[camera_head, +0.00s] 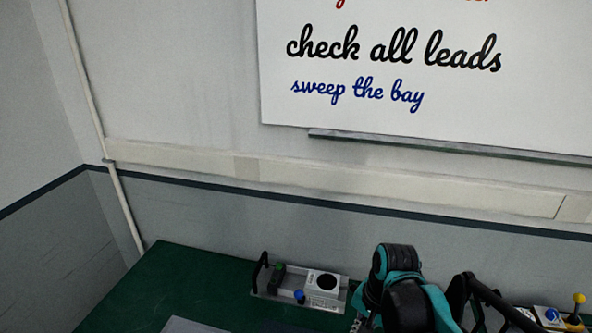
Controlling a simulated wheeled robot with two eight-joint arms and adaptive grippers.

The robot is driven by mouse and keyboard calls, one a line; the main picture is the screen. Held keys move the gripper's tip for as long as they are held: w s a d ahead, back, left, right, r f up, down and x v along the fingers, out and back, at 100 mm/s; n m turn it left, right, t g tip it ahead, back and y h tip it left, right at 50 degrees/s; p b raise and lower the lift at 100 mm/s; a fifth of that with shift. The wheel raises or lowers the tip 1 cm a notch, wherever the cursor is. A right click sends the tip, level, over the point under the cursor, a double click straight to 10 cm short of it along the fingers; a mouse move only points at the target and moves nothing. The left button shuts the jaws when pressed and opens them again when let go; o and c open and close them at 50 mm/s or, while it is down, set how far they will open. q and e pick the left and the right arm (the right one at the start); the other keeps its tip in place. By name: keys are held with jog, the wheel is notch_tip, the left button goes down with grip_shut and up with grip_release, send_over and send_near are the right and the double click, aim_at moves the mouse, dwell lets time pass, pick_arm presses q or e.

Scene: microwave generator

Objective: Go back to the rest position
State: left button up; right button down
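My teal and black arm comes up from the bottom edge, right of centre, and I take it to be my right arm. Black jointed parts beside it look like my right gripper (490,300). Its fingertips cannot be made out clearly, so I cannot tell whether it is open or shut. Nothing is clearly seen held in it. My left gripper is not in view.
A green bench (200,283) runs along the wall. A yellow-knobbed lever (578,299) stands at right. The bench's left part is clear.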

jog(key=s+f+n+t+b, duration=0.2)
jog(key=f+b, duration=0.1)
jog(key=f, duration=0.1)
jog(key=s+d+f+n+t+b, duration=0.1)
jog(key=f+n+t+b, duration=0.1)
jog(key=f+n+b, duration=0.1)
jog(key=s+d+f+n+t+h+b, duration=0.1)
jog(key=s+f+n+t+b, duration=0.1)
jog(key=f+b, duration=0.3)
jog(key=shift+s+n, duration=0.35)
jog(key=shift+n, duration=0.05)
jog(key=shift+s+d+f+n+t, duration=0.1)
jog(key=shift+s+f+n+t, duration=0.1)
jog(key=shift+n+t, duration=0.1)
jog(key=shift+w+r, duration=0.1)
